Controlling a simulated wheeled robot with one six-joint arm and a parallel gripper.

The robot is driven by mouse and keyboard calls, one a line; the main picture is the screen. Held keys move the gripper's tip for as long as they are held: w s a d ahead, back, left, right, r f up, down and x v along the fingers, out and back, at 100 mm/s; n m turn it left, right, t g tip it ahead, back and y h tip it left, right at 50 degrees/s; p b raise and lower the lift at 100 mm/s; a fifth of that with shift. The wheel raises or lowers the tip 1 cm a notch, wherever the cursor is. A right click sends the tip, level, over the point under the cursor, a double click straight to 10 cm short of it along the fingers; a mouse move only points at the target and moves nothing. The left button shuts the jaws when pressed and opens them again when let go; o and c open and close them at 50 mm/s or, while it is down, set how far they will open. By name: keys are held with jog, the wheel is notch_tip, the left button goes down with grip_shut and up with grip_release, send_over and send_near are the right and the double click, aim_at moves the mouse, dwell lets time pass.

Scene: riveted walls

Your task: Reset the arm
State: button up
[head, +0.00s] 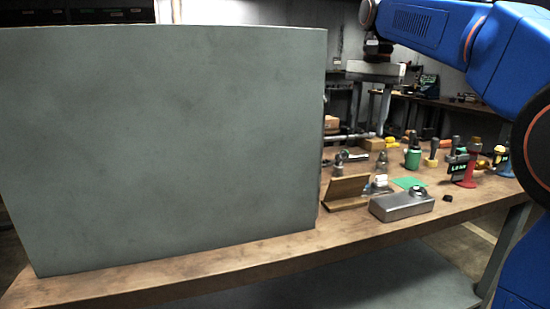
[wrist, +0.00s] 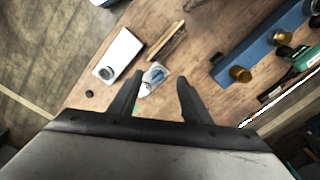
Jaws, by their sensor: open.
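My gripper (head: 370,128) hangs from my blue arm above the wooden workbench (head: 280,245), fingers pointing down, to the right of a large grey panel. In the wrist view its two dark fingers (wrist: 160,90) are spread apart with nothing held between them. A small blue and clear item (wrist: 153,76) shows beyond the gap, on the bench below. The fingers look apart from the bench items.
The tall grey panel (head: 165,140) stands on the bench's left part and hides what is behind it. A metal box (head: 402,205), a wooden bracket (head: 345,193), a green tool (head: 413,157) and a red stand (head: 467,172) sit on the right. The bench's front strip is bare.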

jog(key=s+d+f+n+t, duration=0.2)
jog(key=s+f+n, duration=0.1)
jog(key=s+f, duration=1.2)
jog(key=s+d+f+n+t, duration=0.2)
jog(key=s+d+f+n, duration=0.1)
jog(key=s+f, duration=1.2)
notch_tip(320, 180, down, 3)
jog(key=shift+s+d+r+n+t, duration=0.2)
jog(key=shift+s+n+t, duration=0.15)
jog(key=shift+n, duration=0.45)
